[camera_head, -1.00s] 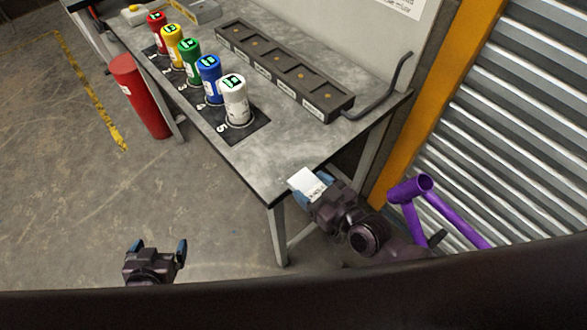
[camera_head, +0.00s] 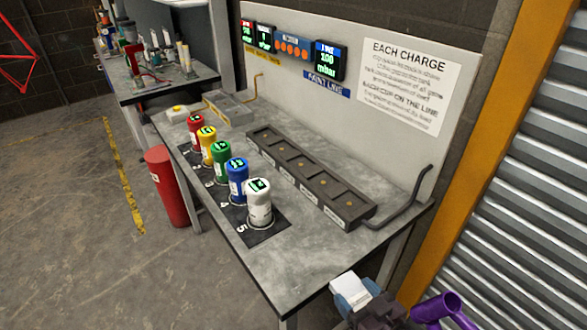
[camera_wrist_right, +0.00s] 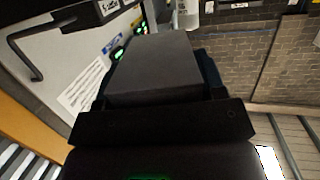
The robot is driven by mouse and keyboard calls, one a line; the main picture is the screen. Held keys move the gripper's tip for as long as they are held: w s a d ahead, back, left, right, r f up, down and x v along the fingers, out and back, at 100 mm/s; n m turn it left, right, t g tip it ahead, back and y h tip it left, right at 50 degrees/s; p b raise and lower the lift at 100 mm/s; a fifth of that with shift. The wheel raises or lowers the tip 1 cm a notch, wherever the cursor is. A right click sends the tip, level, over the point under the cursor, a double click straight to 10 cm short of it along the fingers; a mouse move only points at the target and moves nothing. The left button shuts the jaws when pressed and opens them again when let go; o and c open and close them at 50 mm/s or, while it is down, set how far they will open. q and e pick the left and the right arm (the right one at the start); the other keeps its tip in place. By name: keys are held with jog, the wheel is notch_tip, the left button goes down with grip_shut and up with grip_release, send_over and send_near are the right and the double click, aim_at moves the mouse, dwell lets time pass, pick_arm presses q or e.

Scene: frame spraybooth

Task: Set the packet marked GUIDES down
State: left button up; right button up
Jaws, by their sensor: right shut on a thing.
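A small white packet (camera_head: 349,290) is held in my right gripper (camera_head: 353,296) at the lower right of the head view. In the right wrist view, a dark shaded block (camera_wrist_right: 152,68), apparently the packet's other side, fills the space between the fingers. The grey worktable (camera_head: 300,262) has bare surface at its near end. My left gripper is out of view.
Several coloured canisters stand in a row on a dark numbered mat (camera_head: 246,237). A long compartment tray (camera_head: 310,180) lies behind them. A bent grey bar (camera_head: 408,215) is at the right end. A red cylinder (camera_head: 170,187) stands left of the table.

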jog(key=w+d+r+m+t+h, duration=0.1)
jog(key=w+d+r+m+h, duration=0.4)
jog(key=r, duration=0.7)
jog(key=w+d+h, duration=0.2)
jog(key=shift+w+d+r+m+t, duration=0.2)
jog(key=shift+w+d+m+t, duration=0.1)
jog(key=shift+d+t, duration=0.1)
jog(key=shift+s+f, duration=0.1)
